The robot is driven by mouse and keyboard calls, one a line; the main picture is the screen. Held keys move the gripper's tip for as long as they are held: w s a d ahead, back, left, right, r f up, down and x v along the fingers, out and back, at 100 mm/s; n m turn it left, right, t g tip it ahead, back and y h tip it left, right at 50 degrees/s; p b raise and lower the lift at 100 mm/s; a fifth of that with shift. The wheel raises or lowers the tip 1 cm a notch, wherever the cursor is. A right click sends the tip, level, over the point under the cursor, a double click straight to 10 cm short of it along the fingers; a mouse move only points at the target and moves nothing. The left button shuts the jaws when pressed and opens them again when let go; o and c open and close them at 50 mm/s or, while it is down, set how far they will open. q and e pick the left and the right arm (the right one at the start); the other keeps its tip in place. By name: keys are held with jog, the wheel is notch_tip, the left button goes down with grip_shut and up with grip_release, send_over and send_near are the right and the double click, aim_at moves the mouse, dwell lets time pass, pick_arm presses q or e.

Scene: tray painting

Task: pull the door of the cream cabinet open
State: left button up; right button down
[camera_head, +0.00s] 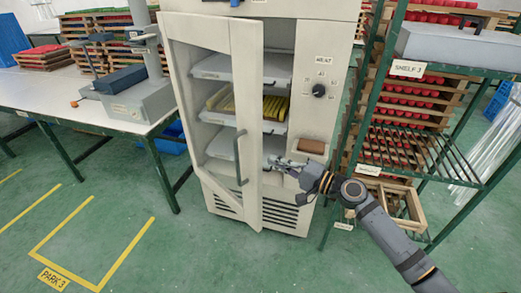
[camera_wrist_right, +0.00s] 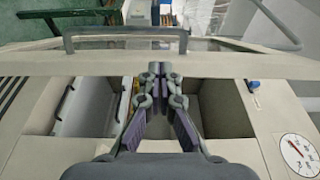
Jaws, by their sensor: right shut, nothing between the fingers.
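The cream cabinet (camera_head: 310,130) stands in the middle of the head view. Its door (camera_head: 247,75) is ajar, with the free edge swung out from the front and shelves showing inside. The grey bar handle (camera_head: 240,158) is on the door's outer face; it also shows in the right wrist view (camera_wrist_right: 120,33). My right gripper (camera_head: 275,163) is shut and empty beside the door's free edge, at about the handle's lower height. In the right wrist view its fingertips (camera_wrist_right: 160,70) are together near the door's edge; contact is unclear. My left gripper is not in view.
A green rack (camera_head: 372,95) with trays stands close on the cabinet's right. A white table (camera_head: 60,95) with a grey device (camera_head: 140,103) stands on the left. The green floor in front of the cabinet is clear, with a yellow-marked bay (camera_head: 125,250).

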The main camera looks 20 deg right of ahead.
aim_at(249, 151)
jog(key=p+x, duration=0.3)
jog(key=x, duration=0.6)
jog(key=shift+w+a, duration=0.1)
jog(key=shift+w+a+f, duration=0.1)
jog(key=shift+w+a, duration=0.2)
jog(key=shift+w, duration=0.1)
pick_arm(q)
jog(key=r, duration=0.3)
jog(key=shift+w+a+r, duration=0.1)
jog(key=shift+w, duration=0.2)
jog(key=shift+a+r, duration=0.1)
